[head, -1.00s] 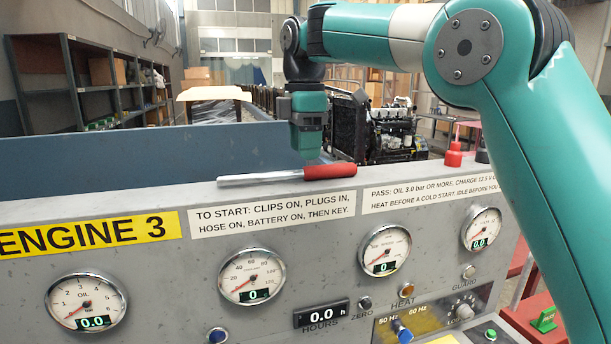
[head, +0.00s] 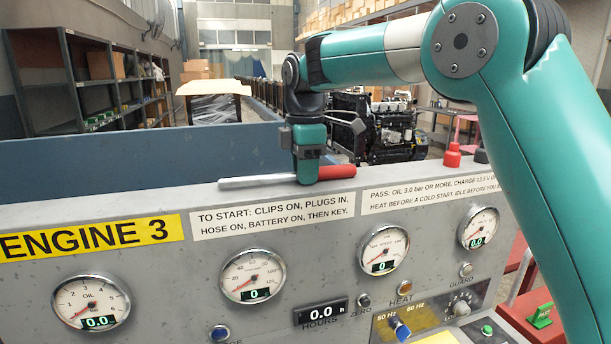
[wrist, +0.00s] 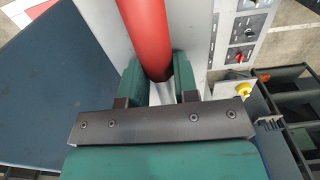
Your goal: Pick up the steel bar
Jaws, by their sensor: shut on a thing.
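The steel bar (head: 252,182) has a bare metal length at the left and a red grip (head: 338,172) at the right. It lies level along the top ledge of the grey engine panel. My gripper (head: 307,179) points down and is shut on the bar's metal part, just left of the red grip. In the wrist view, the green fingers (wrist: 160,88) stand on either side of the steel bar (wrist: 162,92), and its red grip (wrist: 146,35) runs up away from them. I see no clear gap under the bar.
The grey panel (head: 120,210) carries gauges, knobs and labels. A blue wall (head: 120,165) stands behind the ledge. A red bottle-like thing (head: 453,155) stands on the ledge at the right. The ledge left of the bar is clear. An engine (head: 395,130) stands farther back.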

